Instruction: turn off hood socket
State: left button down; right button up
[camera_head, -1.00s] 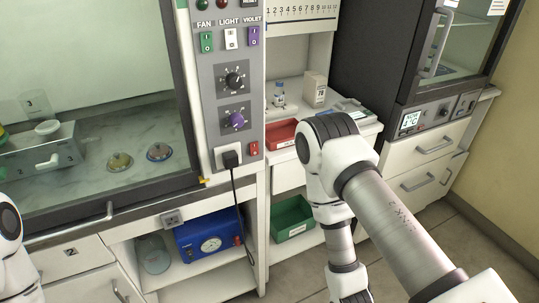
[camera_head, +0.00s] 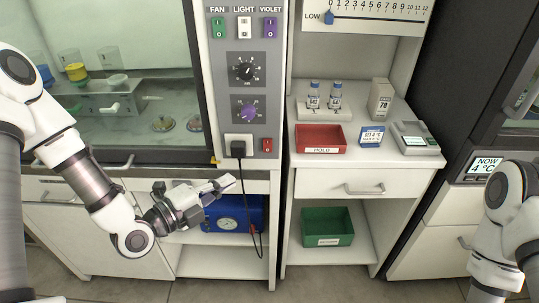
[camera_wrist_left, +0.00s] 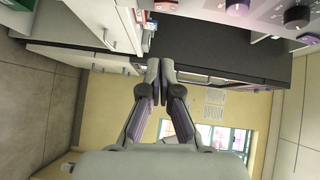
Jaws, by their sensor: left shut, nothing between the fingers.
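The hood socket is a white outlet (camera_head: 233,143) low on the hood's grey control panel, with a black plug (camera_head: 238,149) in it and a black cord hanging down. A small red rocker switch (camera_head: 267,146) sits just right of it. My left gripper (camera_head: 229,184) is below the socket, in front of the blue device, apart from the panel. Its fingers are shut and empty, and they also show together in the left wrist view (camera_wrist_left: 160,66). My right arm shows at the right edge, but its gripper is out of view.
Above the socket are a violet knob (camera_head: 248,111), a black knob (camera_head: 246,70) and FAN, LIGHT and VIOLET switches. A blue device (camera_head: 228,224) stands on the lower shelf. To the right are a red HOLD tray (camera_head: 320,138), bottles, and a green bin (camera_head: 327,227).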

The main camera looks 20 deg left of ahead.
pick_arm(q)
send_near(272, 150)
jog(key=w+d, duration=0.1)
jog(key=d, duration=0.3)
jog(key=w, duration=0.2)
jog(key=w+a+p, duration=0.1)
jog(key=w, duration=0.1)
jog(key=shift+w+a+f, duration=0.1)
jog(key=shift+f, duration=0.05)
